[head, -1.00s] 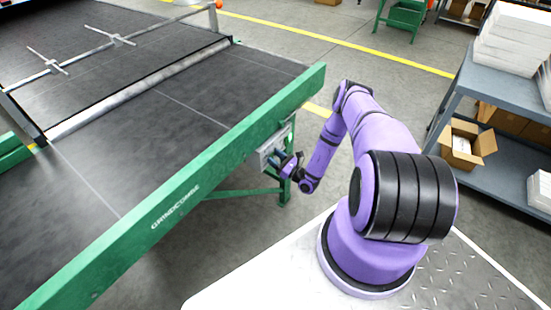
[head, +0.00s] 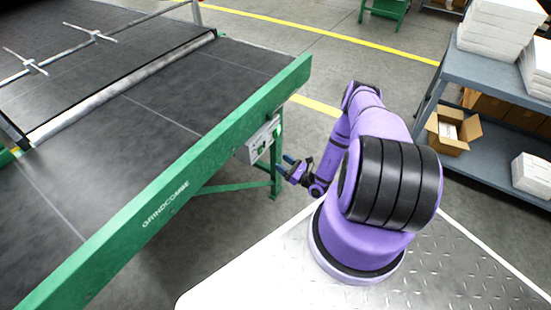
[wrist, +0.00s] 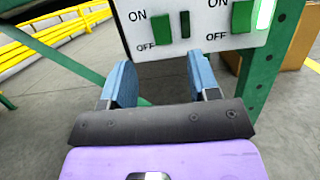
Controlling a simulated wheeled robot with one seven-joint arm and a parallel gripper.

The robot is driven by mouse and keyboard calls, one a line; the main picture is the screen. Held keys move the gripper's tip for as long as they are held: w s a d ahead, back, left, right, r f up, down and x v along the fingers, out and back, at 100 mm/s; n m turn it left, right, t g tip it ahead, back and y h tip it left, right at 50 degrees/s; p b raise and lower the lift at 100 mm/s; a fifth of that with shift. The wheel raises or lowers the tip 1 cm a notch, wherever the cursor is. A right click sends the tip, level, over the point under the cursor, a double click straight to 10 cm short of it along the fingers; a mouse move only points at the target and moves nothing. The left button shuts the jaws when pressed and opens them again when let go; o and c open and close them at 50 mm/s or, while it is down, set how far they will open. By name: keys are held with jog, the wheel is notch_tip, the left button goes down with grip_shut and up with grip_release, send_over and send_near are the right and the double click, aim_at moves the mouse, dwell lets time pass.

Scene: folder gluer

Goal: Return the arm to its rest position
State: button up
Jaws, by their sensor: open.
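My purple arm (head: 370,130) is bent with its forearm pointing down beside the green machine. My gripper (head: 288,160) is apart from the machine's side, just right of the white switch panel (head: 264,139). In the wrist view my gripper (wrist: 163,80) is open, with two blue fingers spread and nothing between them. The switch panel (wrist: 215,45) is ahead and above, with green rocker switches (wrist: 242,17) marked ON and OFF. The right part of the panel has a bright strip. The fingers do not appear to touch the panel.
The machine's green frame (head: 200,170) and leg (head: 276,165) stand left of my arm. A grey shelf (head: 480,75) with white stacks and an open cardboard box (head: 453,131) stands to the right. Grey floor lies between them. A yellow rail (wrist: 50,40) shows in the wrist view.

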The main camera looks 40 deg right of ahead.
jog(key=shift+s+d+f, duration=0.1)
jog(key=shift+s+d, duration=0.05)
jog(key=shift+s, duration=0.35)
jog(key=shift+w, duration=0.1)
